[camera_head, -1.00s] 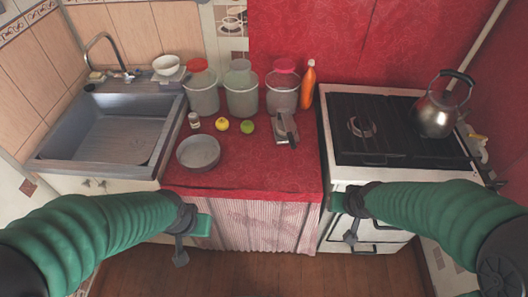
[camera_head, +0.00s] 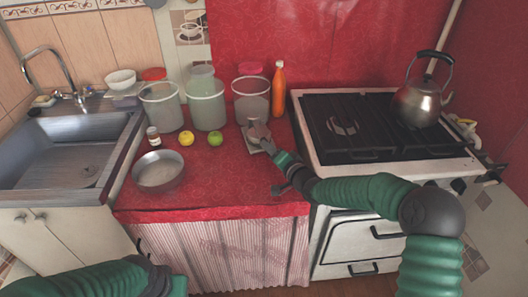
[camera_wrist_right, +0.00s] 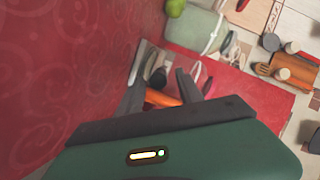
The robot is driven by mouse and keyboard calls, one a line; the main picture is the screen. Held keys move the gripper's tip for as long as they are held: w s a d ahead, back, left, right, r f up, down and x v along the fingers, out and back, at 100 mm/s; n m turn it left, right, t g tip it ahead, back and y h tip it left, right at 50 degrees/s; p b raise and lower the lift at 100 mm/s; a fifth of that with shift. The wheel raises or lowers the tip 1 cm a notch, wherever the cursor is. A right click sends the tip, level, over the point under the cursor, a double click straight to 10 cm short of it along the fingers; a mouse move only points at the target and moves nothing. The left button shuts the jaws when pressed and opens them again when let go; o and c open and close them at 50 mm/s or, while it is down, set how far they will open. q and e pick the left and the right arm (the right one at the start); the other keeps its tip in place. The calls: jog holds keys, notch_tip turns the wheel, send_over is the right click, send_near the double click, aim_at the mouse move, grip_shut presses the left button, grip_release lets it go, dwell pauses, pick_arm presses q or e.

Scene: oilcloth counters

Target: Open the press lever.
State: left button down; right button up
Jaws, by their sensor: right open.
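The press (camera_head: 254,131) is a small grey metal tool lying on the red counter, in front of the right-hand canister. My right gripper (camera_head: 266,147) is open and reaches over the counter at the press's near end. Its fingers overlap the press in the head view, so I cannot tell whether they touch it. In the right wrist view the two dark fingers (camera_wrist_right: 162,92) stand apart, with a dark and pale shape between them that I cannot make out clearly. My left gripper (camera_head: 178,287) is low at the bottom edge, its fingers cut off.
An orange bottle (camera_head: 279,88) stands just behind and right of the press. A green apple (camera_head: 216,140), a yellow fruit (camera_head: 187,138) and a grey pan (camera_head: 158,171) are to the left. The stove (camera_head: 380,128) with a kettle (camera_head: 420,101) is on the right.

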aim_at(261, 136)
jog(key=x, duration=0.5)
jog(key=shift+w+a+f+b, duration=0.2)
jog(key=shift+f+b, duration=0.1)
jog(key=shift+b, duration=0.1)
jog(key=shift+d+r, duration=0.1)
grip_shut()
dwell(0.9)
